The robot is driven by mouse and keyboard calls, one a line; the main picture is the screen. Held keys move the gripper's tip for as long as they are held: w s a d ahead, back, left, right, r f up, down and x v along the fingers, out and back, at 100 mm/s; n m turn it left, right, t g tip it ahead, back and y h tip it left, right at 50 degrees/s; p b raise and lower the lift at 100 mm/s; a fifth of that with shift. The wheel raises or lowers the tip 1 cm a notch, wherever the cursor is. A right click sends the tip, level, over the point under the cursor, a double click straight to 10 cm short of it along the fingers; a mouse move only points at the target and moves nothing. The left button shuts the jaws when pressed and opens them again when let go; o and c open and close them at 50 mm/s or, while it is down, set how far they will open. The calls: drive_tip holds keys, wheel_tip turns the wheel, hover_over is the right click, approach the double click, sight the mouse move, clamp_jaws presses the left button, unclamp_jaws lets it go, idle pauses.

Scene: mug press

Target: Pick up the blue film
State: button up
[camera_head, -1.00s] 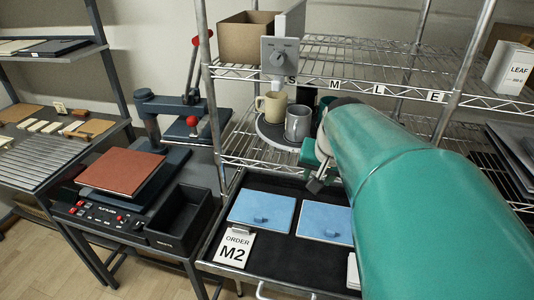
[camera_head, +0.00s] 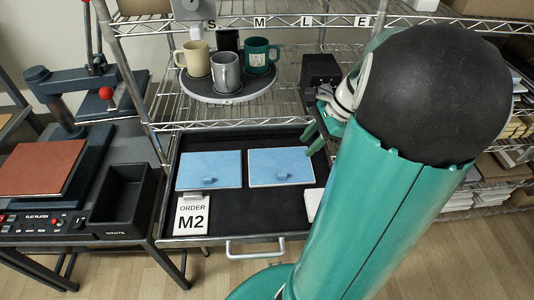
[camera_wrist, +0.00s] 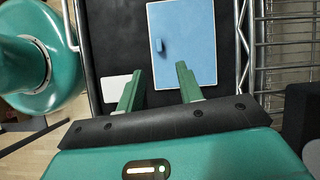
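Two blue films lie flat side by side in the black drawer tray (camera_head: 255,217). The left blue film (camera_head: 197,165) and the right blue film (camera_head: 268,161) each have a small blue tab near the front edge. My gripper (camera_head: 309,142) is above the tray's right side, just right of the right film. In the wrist view, my gripper (camera_wrist: 158,82) is open and empty, its two green fingers apart. The other film is not in the wrist view.
A white card (camera_head: 313,204) lies at the front right. A turntable with several mugs (camera_head: 228,98) sits on the shelf behind. A heat press (camera_head: 75,95) and a black bin (camera_head: 122,199) are at left.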

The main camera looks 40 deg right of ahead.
sight(283, 174)
drive_tip(key=shift+m+t+y, duration=0.3)
drive_tip(key=shift+m, duration=0.4)
drive_tip(key=x, duration=0.9)
drive_tip(key=s+x, duration=0.1)
drive_tip(key=x, duration=0.3)
drive_tip(key=shift+d+f, duration=0.35)
drive_tip(key=shift+f, duration=0.2)
clamp_jaws()
